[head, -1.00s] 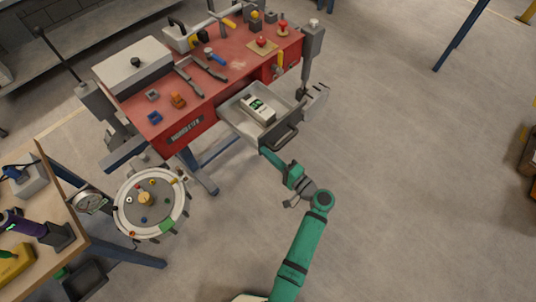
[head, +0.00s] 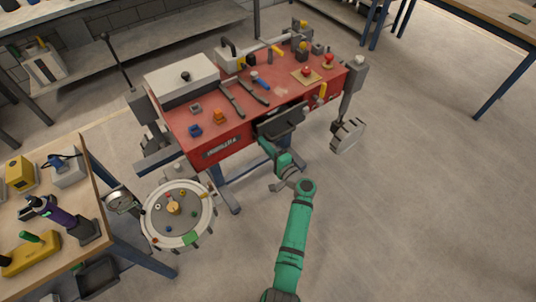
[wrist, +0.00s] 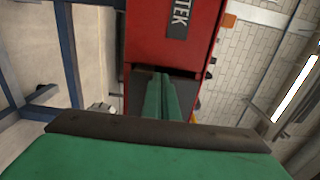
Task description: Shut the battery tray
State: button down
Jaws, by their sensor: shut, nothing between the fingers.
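The battery tray (head: 284,122) is the grey drawer in the front of the red bench (head: 208,138). In the head view it sits mostly inside the bench, with its front and handle close to the bench face. A dark gap shows along its top edge, and I cannot tell whether it is fully in. The battery is hidden now. My gripper (head: 263,142) is shut and empty at the lower left of the tray front, seemingly touching it. In the wrist view my green fingers (wrist: 160,97) are together, pointing at a dark area under the red bench face.
A round dial with coloured knobs (head: 178,213) stands left of my arm. A wooden table (head: 75,205) with tools is at the far left. A grey clamp-like block (head: 348,135) hangs right of the bench. The floor to the right is clear.

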jog(key=x, duration=0.3)
jog(key=shift+r, duration=0.1)
jog(key=shift+w+a+r, duration=0.1)
jog(key=shift+a, duration=0.05)
jog(key=v, duration=1.4)
jog(key=shift+d+f, duration=0.25)
jog(key=shift+d, duration=0.05)
jog(key=shift+f, duration=0.1)
